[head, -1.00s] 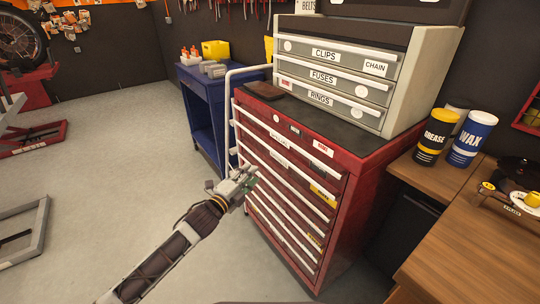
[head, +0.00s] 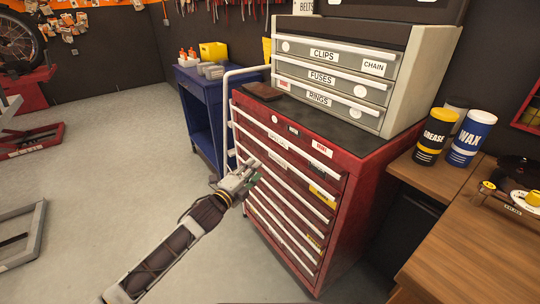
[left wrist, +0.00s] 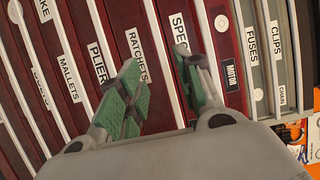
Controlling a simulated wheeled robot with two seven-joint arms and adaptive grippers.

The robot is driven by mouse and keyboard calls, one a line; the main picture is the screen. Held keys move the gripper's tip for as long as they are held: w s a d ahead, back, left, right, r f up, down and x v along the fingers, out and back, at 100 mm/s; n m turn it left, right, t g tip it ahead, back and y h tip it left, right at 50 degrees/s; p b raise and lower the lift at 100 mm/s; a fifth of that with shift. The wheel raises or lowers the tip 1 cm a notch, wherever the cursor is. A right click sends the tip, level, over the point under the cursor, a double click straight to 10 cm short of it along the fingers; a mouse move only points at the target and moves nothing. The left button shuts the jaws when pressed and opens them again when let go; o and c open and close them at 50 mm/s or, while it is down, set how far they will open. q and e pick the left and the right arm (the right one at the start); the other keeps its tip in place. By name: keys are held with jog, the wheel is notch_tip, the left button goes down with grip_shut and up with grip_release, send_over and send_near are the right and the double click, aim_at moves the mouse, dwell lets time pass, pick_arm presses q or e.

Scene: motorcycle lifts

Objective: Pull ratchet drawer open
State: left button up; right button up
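The red tool cabinet (head: 368,215) stands in the middle of the head view, with stacked drawers and long pale handle strips. In the left wrist view the drawers appear turned sideways. The ratchet drawer, marked by its RATCHETS label (left wrist: 137,56), lies between the PLIERS label (left wrist: 97,63) and a partly hidden SPEC label (left wrist: 180,31). My left gripper (head: 254,173) is in front of the upper drawers. Its green-padded fingers (left wrist: 160,90) are apart, with the pale handle strip (left wrist: 161,50) beside the RATCHETS label showing between them. Contact cannot be told. My right gripper is out of view.
A grey drawer chest (head: 420,75) sits on the cabinet. A blue cart (head: 200,115) stands behind left. A wooden bench (head: 480,240) with grease (head: 435,137) and wax (head: 471,139) tubs is at right. Open floor (head: 110,150) lies left.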

aim_at(271, 153)
pick_arm(q)
jog(key=shift+b+x, duration=0.6)
jog(key=shift+x, duration=2.9)
jog(key=shift+b+x, duration=0.35)
jog(key=shift+x, duration=1.45)
jog(key=shift+w+d, duration=0.35)
jog(key=shift+w, duration=0.05)
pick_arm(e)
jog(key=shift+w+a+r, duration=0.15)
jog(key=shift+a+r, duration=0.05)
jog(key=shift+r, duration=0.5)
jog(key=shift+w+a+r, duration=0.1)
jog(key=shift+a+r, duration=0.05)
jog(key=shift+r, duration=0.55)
pick_arm(q)
jog(key=shift+c, duration=0.3)
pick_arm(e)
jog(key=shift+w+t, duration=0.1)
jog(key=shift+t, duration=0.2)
pick_arm(q)
grip_shut()
